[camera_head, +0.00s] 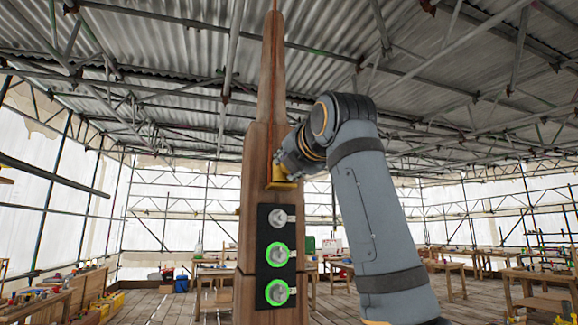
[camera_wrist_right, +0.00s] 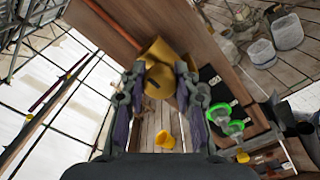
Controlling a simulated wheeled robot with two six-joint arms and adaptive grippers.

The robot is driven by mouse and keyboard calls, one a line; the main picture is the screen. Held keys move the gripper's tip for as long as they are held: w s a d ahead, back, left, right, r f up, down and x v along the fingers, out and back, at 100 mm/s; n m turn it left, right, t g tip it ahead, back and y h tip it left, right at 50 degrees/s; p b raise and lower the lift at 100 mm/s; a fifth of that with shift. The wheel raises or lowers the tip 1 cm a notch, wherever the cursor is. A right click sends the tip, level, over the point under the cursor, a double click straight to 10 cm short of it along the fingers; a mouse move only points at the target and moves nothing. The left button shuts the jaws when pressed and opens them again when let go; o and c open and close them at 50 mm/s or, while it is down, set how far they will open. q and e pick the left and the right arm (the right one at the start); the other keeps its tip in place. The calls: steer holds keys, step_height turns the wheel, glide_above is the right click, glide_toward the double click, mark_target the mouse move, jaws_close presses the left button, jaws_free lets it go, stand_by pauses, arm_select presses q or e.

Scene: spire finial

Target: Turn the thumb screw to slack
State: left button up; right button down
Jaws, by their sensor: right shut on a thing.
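A tall wooden spire post (camera_head: 257,150) stands upright in the middle of the head view. A brass-yellow fitting (camera_head: 280,184) sits on its face, partly hidden by my right gripper (camera_head: 290,166). In the wrist view, the fingers of my right gripper (camera_wrist_right: 160,88) are closed around the yellow fitting (camera_wrist_right: 158,52) at the post. I take the gripped part to be the thumb screw; its shape between the fingertips is mostly hidden. My left gripper is not in view.
A black plate (camera_head: 265,220) below the fitting carries one plain grey knob (camera_head: 278,217), and two green-ringed knobs, the upper (camera_head: 277,254) and the lower (camera_head: 277,292). Workbenches (camera_head: 520,285) stand behind on the plank floor. Scaffold poles and a corrugated roof surround the place.

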steer(key=shift+f, duration=0.1)
stand_by(0.3)
steer(key=c, duration=1)
jaws_free()
steer(key=v, duration=1.2)
